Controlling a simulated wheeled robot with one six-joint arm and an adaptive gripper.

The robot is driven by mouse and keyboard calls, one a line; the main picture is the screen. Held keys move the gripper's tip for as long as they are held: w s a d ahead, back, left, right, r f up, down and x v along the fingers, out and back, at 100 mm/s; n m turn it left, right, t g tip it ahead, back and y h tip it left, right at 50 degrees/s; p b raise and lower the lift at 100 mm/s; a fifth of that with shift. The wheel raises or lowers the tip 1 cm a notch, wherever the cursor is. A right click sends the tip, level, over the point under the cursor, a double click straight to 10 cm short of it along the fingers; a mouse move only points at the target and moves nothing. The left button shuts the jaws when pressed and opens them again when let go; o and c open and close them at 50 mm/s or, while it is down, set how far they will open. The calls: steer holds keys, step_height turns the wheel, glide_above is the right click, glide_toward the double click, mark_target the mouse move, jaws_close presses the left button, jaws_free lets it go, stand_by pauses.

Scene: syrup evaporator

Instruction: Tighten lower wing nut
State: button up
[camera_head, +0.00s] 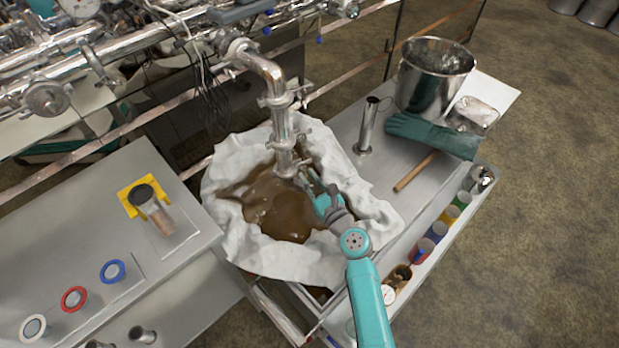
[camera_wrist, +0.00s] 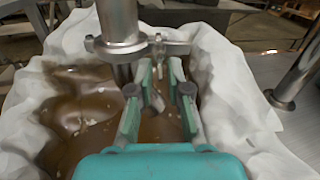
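The lower clamp sits near the bottom of the vertical steel pipe (camera_head: 280,125), just above the brown syrup. In the wrist view, the clamp (camera_wrist: 118,46) rings the pipe, and its wing nut (camera_wrist: 158,46) sticks out to the right. My teal gripper (camera_head: 316,190) reaches in over the syrup from the lower right. In the wrist view, my gripper (camera_wrist: 160,75) has its two fingers apart, with the wing nut at or just beyond their tips. Whether either finger touches the nut cannot be told.
A white filter cloth (camera_head: 250,255) surrounds the syrup (camera_head: 285,215) below my gripper. A steel tube (camera_head: 366,128) stands on the right bench with a pot (camera_head: 432,85), green glove (camera_head: 432,136) and wooden handle (camera_head: 415,171). Several colored cups line the bench edge.

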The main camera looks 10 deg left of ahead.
steer(key=shift+r, duration=0.1)
steer(key=v, duration=1.2)
stand_by(0.5)
